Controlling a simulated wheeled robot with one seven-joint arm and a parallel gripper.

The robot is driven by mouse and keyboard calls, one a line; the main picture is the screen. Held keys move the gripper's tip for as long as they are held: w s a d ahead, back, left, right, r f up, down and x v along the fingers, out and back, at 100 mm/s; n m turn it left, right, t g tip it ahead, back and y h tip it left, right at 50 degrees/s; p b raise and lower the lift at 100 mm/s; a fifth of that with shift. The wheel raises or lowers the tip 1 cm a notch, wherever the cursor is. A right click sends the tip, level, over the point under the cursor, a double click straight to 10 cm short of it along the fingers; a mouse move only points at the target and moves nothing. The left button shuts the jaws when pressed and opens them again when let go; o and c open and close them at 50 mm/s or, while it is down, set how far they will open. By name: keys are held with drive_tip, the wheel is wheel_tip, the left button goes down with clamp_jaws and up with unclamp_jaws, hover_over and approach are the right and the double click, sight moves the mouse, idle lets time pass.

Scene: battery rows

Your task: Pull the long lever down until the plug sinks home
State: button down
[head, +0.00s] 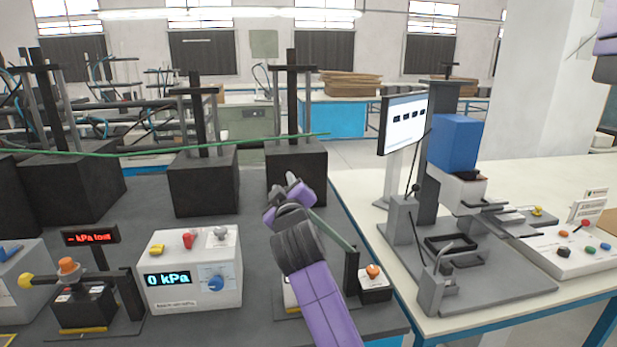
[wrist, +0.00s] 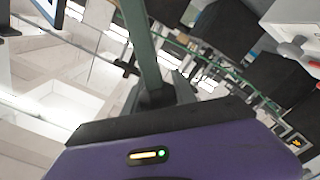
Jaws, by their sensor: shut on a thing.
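The long lever is a grey-green bar (head: 333,230) that slants up to the left from a dark upright post (head: 352,270). My gripper (head: 289,192) is at its raised upper end, partly hidden behind my own wrist. In the wrist view the lever (wrist: 144,45) runs down into the jaws of my gripper (wrist: 160,95), which are shut on it. An orange plug (head: 373,270) stands upright in a dark block (head: 375,289) just right of the post. How deep it sits cannot be told.
Left of my arm stands a white box (head: 190,280) reading 0 kPa. Black blocks (head: 203,180) with posts stand behind. A grey press (head: 440,285) and monitor occupy the right table.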

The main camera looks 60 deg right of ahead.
drive_tip(key=w+a+f+n+b, duration=0.2)
drive_tip(key=w+f+n+b, duration=0.1)
drive_tip(key=f, duration=0.6)
drive_tip(key=w+a+f+n+b, duration=0.3)
drive_tip(key=f+n, duration=0.3)
drive_tip(key=f, duration=0.4)
drive_tip(key=shift+w+a+f+n+b, duration=0.2)
drive_tip(key=shift+a+f+n+b, duration=0.05)
drive_tip(key=shift+f+n+b, duration=0.05)
drive_tip(key=shift+f, duration=0.15)
drive_tip(key=c, duration=1.1)
unclamp_jaws()
drive_tip(key=shift+c, duration=0.2)
drive_tip(key=shift+o, duration=0.7)
drive_tip(key=v, duration=0.7)
drive_tip(key=shift+s+a, duration=0.25)
drive_tip(key=shift+s, duration=0.05)
